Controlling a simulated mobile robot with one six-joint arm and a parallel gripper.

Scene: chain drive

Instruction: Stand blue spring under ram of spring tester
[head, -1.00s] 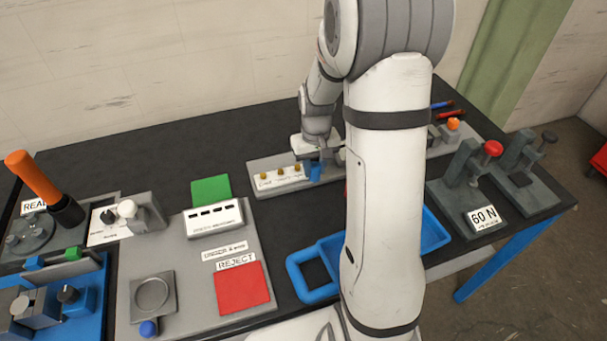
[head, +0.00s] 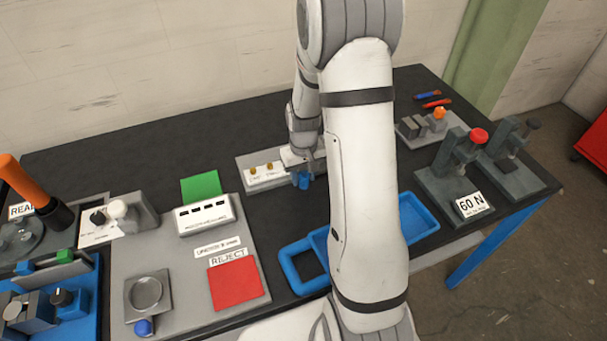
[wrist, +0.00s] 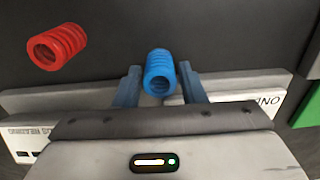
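The blue spring (wrist: 160,72) sits between the two fingers of my gripper (wrist: 160,80) in the wrist view, with hardly any gap on either side. My gripper looks shut on it. In the head view the blue spring (head: 304,181) shows below my gripper (head: 301,172), in front of the grey rack. The spring tester seems to be the dark grey stand (head: 447,187) at the right, with a red knob (head: 478,136) and a "60 N" sign (head: 470,204). Its ram is too small to make out.
A red spring (wrist: 58,46) shows on the dark surface in the wrist view. A similar stand with a dark knob (head: 533,123) is right of the tester. A blue tray (head: 424,215) lies in front, partly behind my arm. The grey rack (head: 243,166) has gold-topped posts.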

